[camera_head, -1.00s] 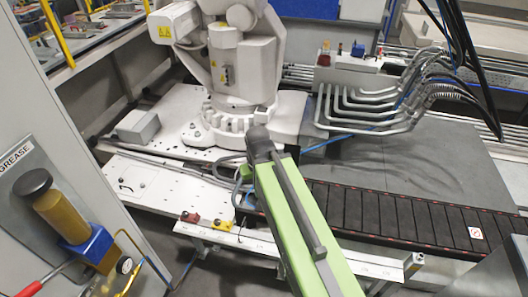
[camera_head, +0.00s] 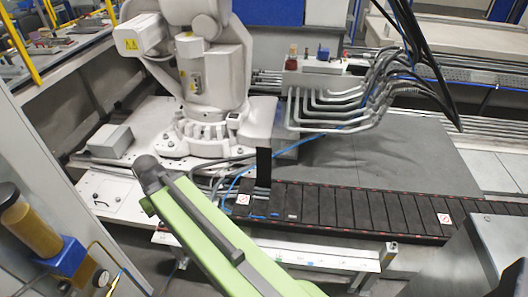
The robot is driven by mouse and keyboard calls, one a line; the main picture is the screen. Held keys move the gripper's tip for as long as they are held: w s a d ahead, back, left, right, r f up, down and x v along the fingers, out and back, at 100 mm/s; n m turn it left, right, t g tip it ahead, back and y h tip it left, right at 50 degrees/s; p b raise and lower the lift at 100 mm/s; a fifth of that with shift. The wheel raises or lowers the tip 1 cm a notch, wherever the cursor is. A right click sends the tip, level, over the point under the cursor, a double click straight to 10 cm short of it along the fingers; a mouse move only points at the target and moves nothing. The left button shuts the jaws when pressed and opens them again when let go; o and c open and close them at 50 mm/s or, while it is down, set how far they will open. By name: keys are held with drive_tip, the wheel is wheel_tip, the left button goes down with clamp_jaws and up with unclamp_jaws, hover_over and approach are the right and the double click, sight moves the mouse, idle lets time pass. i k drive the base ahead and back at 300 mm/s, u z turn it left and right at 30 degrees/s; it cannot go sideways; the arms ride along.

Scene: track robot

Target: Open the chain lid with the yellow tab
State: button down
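The black cable chain (camera_head: 355,210) runs along the track from the middle to the right, its lids mostly flat. At its left end a dark strip (camera_head: 264,168) stands upright and looks like a raised lid. Below it the chain looks open, with blue lines inside. I see no yellow tab on the chain. My green arm link (camera_head: 205,230) crosses the lower middle and ends in a dark joint left of the chain. My gripper's fingers do not show.
A white robot (camera_head: 205,80) stands on a white carriage behind the chain. Grey conduits (camera_head: 345,105) bend down from a connector box (camera_head: 318,78). A grease pump (camera_head: 35,235) is at lower left. A white rail (camera_head: 320,257) runs in front of the chain.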

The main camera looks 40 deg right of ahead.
sight(263, 155)
drive_tip(key=i, duration=0.95)
